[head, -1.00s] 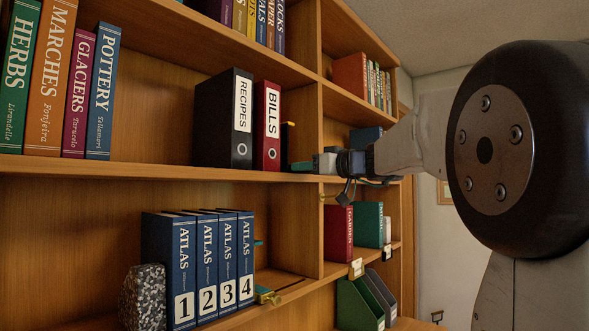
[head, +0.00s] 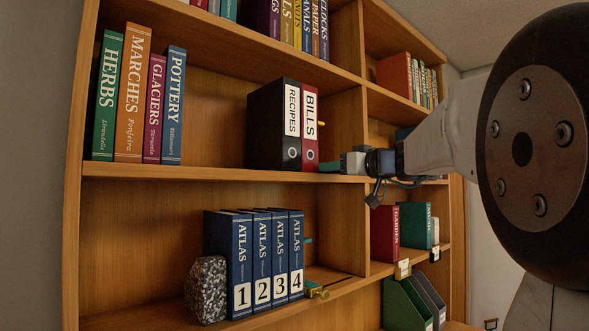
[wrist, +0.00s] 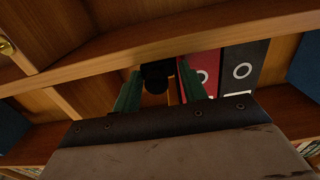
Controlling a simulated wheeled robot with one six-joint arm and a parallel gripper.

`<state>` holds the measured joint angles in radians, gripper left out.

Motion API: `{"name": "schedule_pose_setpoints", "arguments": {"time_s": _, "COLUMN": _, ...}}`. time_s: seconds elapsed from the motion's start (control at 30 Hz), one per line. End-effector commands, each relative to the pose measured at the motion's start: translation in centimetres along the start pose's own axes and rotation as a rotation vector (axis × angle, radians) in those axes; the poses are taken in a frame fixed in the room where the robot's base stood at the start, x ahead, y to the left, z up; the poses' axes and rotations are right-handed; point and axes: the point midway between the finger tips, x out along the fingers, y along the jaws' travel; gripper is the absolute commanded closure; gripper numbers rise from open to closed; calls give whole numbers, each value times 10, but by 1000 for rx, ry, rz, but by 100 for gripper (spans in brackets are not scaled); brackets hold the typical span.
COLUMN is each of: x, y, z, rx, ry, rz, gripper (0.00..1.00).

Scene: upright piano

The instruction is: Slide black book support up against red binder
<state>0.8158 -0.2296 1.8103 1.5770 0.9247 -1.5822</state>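The red binder (head: 310,125), labelled BILLS, stands upright on the middle shelf. Its right side faces the black book support, mostly hidden in the head view, where only a yellow tip (head: 321,124) shows close beside the binder. In the wrist view a rounded black part of the support (wrist: 155,78) lies between my green fingers, and the red binder (wrist: 207,68) is just right of them. My gripper (head: 332,166) is at the shelf's front edge, right of the binder. Its fingers (wrist: 158,75) are apart; contact with the black part is not clear.
A black RECIPES binder (head: 275,125) stands against the red binder's left side. The middle shelf's front edge (head: 220,174) runs below. A vertical divider (head: 345,130) stands close to the right. Blue atlases (head: 262,260) and a stone block (head: 206,288) fill the shelf below.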

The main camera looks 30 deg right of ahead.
Motion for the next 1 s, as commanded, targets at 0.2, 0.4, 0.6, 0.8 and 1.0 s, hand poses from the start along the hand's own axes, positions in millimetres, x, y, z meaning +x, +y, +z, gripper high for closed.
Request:
{"name": "schedule_pose_setpoints", "arguments": {"time_s": 0.2, "x": -8, "y": 1, "z": -1, "rx": -1, "ry": 1, "rz": 3, "gripper": 58}}
{"name": "schedule_pose_setpoints", "arguments": {"time_s": 0.4, "x": -40, "y": 1, "z": -1, "rx": -1, "ry": 1, "rz": 5, "gripper": 58}}
{"name": "schedule_pose_setpoints", "arguments": {"time_s": 0.6, "x": -69, "y": 1, "z": 0, "rx": 0, "ry": 0, "rz": 2, "gripper": 58}}
{"name": "schedule_pose_setpoints", "arguments": {"time_s": 0.8, "x": -78, "y": 0, "z": 0, "rx": 0, "ry": 0, "rz": -1, "gripper": 58}}
{"name": "schedule_pose_setpoints", "arguments": {"time_s": 1.0, "x": -78, "y": -1, "z": 0, "rx": 0, "ry": 0, "rz": -1, "gripper": 58}}
